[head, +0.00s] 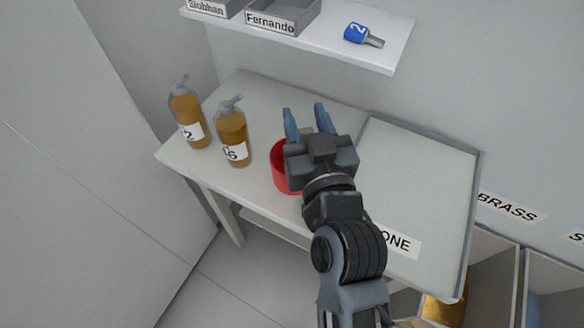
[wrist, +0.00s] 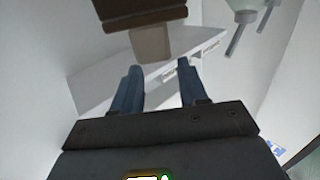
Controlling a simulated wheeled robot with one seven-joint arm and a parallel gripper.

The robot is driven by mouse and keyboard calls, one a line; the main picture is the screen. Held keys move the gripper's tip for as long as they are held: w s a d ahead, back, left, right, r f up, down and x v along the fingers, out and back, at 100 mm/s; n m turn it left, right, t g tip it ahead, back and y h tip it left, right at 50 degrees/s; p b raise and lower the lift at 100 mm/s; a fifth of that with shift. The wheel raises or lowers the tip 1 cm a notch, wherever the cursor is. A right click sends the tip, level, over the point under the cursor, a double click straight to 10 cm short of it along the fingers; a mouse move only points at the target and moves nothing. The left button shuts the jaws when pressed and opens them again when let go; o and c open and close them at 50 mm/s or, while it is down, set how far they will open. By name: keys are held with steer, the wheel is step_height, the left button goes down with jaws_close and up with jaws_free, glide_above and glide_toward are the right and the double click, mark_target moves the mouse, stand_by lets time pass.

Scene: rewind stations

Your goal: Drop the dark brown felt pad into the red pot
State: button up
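The red pot (head: 281,168) stands on the white table, partly hidden behind my gripper. I cannot make out the dark brown felt pad for certain. A dark brown shape (wrist: 143,14) with a paler tan part below it shows beyond the fingers at the top of the wrist view; I cannot tell what it is. The pot's inside is mostly hidden.
Two amber pump bottles (head: 187,117) (head: 233,137) stand left of the pot. A wall shelf (head: 330,43) above holds labelled grey trays (head: 284,16) and a blue tagged item (head: 362,34). Open bins (head: 487,262) are at lower right. The table's right part (head: 418,180) is clear.

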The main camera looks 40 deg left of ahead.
steer(key=o, duration=0.4)
steer(key=shift+b+v, duration=0.9)
steer(key=shift+v, duration=3.05)
steer(key=s+d+f+m+t+h, duration=0.1)
steer(key=s+d+f+m+h, duration=0.15)
steer(key=d, duration=0.55)
steer(key=s+d+f+m+t+h, duration=0.2)
steer(key=d+f+h, duration=0.1)
steer(key=d, duration=0.5)
steer(key=s+d+f+m+t+h, duration=0.1)
steer(key=s+d+f+m+h, duration=0.15)
steer(key=d, duration=0.45)
steer(key=s+d+r+m+h, duration=0.1)
steer(key=s+d+h, duration=0.1)
steer(key=s+d, duration=0.2)
steer(key=s+d+r+m+h, duration=0.1)
steer(key=s+d+h, duration=0.1)
steer(key=s+d, duration=0.3)
steer(key=s+d+r+m+h, duration=0.1)
steer(key=s+d+r+h, duration=0.1)
steer(key=s+d, duration=0.2)
steer(key=shift+s+d+r+m, duration=0.1)
steer(key=shift+s+d+m, duration=0.05)
steer(key=shift+s, duration=0.7)
steer(key=shift+s+d+m, duration=0.15)
steer(key=shift+s+d, duration=0.05)
steer(key=shift+s, duration=0.7)
